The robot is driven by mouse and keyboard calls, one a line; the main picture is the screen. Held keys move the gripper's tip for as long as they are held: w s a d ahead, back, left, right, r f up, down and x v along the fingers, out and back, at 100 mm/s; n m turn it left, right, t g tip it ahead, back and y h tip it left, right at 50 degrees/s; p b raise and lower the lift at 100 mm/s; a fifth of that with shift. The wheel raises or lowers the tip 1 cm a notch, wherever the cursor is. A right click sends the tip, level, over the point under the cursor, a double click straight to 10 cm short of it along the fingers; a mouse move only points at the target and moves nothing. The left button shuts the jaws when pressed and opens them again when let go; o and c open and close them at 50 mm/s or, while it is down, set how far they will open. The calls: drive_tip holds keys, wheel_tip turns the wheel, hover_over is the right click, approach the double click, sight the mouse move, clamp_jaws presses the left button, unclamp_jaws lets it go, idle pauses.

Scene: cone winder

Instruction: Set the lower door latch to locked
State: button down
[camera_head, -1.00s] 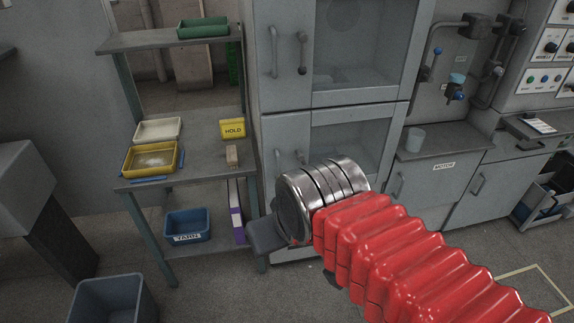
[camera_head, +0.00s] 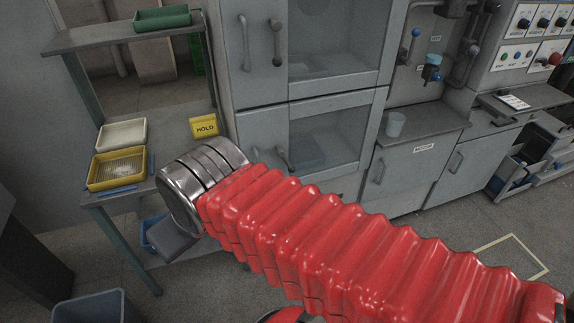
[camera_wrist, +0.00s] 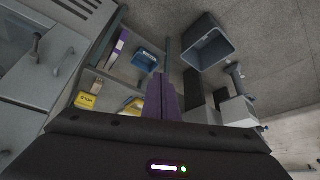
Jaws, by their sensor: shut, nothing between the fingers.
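The lower cabinet door (camera_head: 335,140) is closed and has a window. Its latch (camera_head: 284,158) is a dark lever with a knob-like lower end, hanging steeply down beside a lighter pull handle (camera_head: 255,155). My red arm hides the area just below; I cannot tell the latch's setting. My gripper (camera_head: 168,243) is left of and lower than the latch in the head view, well apart from it, in front of the shelf rack. In the wrist view its purple fingers (camera_wrist: 161,97) are shut together and empty, pointing towards the rack and floor.
The upper door (camera_head: 330,45) has a similar lever (camera_head: 277,45). A rack (camera_head: 95,215) at left holds trays and a yellow HOLD box (camera_head: 204,127). A grey bin (camera_head: 95,308) stands on the floor. Open floor (camera_head: 430,265) lies in front of the MOTOR cabinet (camera_head: 415,165).

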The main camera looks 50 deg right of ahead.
idle(0.3)
drive_tip(key=d+f+m+h, duration=0.5)
drive_tip(key=d+f+m, duration=0.8)
drive_tip(key=d+f, duration=2.45)
drive_tip(key=w+d+r+m+t+h, duration=0.2)
drive_tip(key=d+r+m+t+h, duration=0.1)
drive_tip(key=r, duration=0.4)
drive_tip(key=w+d+r+m+t+h, duration=0.2)
drive_tip(key=d+r+m+t+h, duration=0.1)
drive_tip(key=r+t, duration=0.3)
drive_tip(key=shift+d+r+m+t, duration=0.3)
drive_tip(key=shift+d+r+m, duration=0.1)
drive_tip(key=shift+d+m, duration=0.1)
drive_tip(key=shift+w, duration=0.15)
